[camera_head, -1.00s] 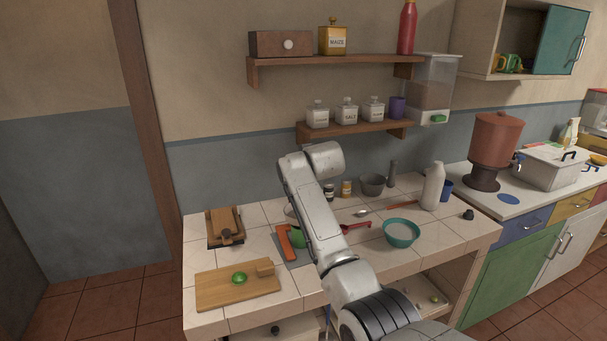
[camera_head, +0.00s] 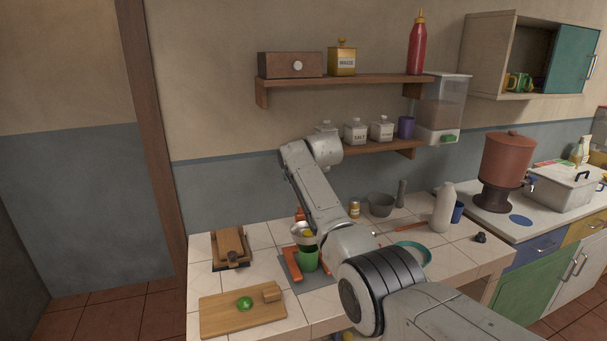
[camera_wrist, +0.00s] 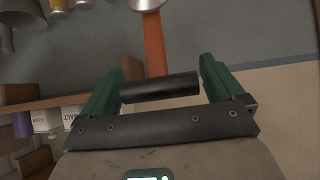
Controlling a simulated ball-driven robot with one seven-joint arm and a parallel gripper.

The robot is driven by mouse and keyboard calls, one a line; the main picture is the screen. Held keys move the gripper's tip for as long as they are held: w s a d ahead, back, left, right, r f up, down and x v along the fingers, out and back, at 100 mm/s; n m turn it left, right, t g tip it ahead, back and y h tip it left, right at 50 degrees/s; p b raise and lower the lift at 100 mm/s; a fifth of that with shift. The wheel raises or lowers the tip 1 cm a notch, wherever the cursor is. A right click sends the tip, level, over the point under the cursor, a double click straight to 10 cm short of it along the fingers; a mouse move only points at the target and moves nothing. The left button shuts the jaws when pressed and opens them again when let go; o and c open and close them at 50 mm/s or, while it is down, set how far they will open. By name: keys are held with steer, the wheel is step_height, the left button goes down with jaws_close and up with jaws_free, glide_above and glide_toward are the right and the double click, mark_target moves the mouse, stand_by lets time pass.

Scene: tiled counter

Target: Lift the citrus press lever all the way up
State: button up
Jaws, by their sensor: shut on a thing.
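The citrus press stands on the tiled counter, with an orange base (camera_head: 291,263), a green cup (camera_head: 308,259) in it and a metal bowl with something yellow (camera_head: 307,234) above. A bit of orange (camera_head: 300,214) shows behind my arm. In the wrist view, the orange lever arm (camera_wrist: 154,45) runs from a metal bowl (camera_wrist: 147,4) to a black crossbar handle (camera_wrist: 160,88). My gripper (camera_wrist: 160,70) has its green fingers at either end of this handle and is shut on it. In the head view, my forearm hides the gripper and most of the lever.
A cutting board (camera_head: 243,313) with a green fruit half (camera_head: 244,303) lies at the counter's front left. A wooden box-like item (camera_head: 229,243) lies behind it. A teal bowl (camera_head: 414,251) and a white bottle (camera_head: 444,207) stand right. Shelves with jars hang above.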

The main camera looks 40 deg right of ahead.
steer(key=shift+f, duration=0.1)
stand_by(0.7)
steer(key=o, duration=1.1)
steer(key=r+p, duration=0.1)
steer(key=r, duration=0.1)
steer(key=r+p, duration=0.2)
steer(key=s+r+p, duration=0.1)
steer(key=r+p, duration=0.1)
steer(key=shift+a, duration=0.15)
steer(key=shift+s+a+r+p, duration=0.15)
steer(key=shift+s+r, duration=0.2)
steer(key=shift+r, duration=0.7)
steer(key=shift+s+a+r+p, duration=0.1)
steer(key=shift+s+r, duration=0.3)
steer(key=shift+r, duration=0.6)
steer(key=shift+s+a+r+p, duration=0.15)
steer(key=shift+s+r, duration=0.2)
steer(key=shift+r, duration=0.7)
steer(key=shift+f, duration=0.1)
steer(key=shift+s, duration=0.1)
